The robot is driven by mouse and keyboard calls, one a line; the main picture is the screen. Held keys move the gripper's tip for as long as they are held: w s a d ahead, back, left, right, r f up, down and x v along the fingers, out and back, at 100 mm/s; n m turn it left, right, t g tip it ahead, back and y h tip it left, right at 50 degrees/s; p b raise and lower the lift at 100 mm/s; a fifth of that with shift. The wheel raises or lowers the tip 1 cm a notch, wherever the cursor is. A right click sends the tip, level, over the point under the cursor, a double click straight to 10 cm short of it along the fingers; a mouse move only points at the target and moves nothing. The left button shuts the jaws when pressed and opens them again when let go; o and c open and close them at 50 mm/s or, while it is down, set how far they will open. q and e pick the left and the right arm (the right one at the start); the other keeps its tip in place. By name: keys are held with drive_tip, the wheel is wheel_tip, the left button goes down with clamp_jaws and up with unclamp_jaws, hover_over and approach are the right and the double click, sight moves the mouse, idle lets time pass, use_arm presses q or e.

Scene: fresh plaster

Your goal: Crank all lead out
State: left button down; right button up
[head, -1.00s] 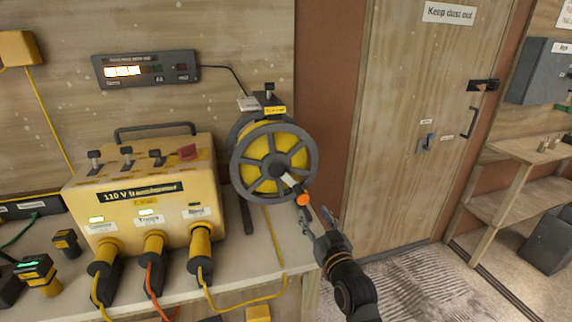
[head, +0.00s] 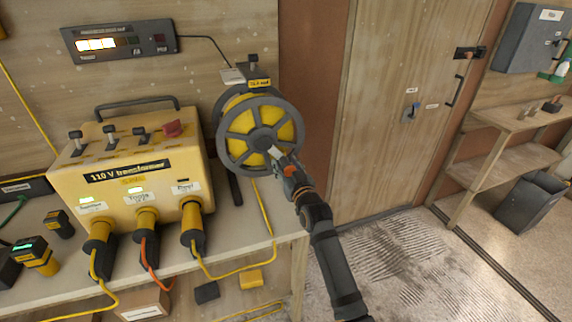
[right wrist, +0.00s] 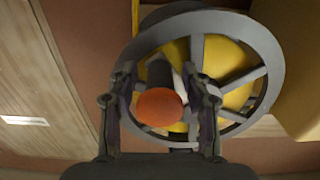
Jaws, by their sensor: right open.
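A grey-rimmed cable reel (head: 261,134) wound with yellow lead stands at the right end of the bench. Its crank ends in an orange knob (right wrist: 160,105), which the right wrist view shows between my fingers. My right gripper (head: 283,166) is at the crank, open, with a finger on each side of the knob; I cannot tell whether either touches it. The yellow lead (head: 262,205) runs down from the reel onto the bench. In the head view the gripper hides most of the knob. My left gripper is not in view.
A yellow 110 V transformer (head: 130,172) with several plugs stands left of the reel. A lit display box (head: 120,42) is on the wall. A closed wooden door (head: 400,120) and a shelf (head: 490,165) are to the right. The floor before the door is clear.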

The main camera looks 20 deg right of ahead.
drive_tip(key=shift+c, duration=0.4)
clamp_jaws()
drive_tip(key=shift+d+r, duration=0.1)
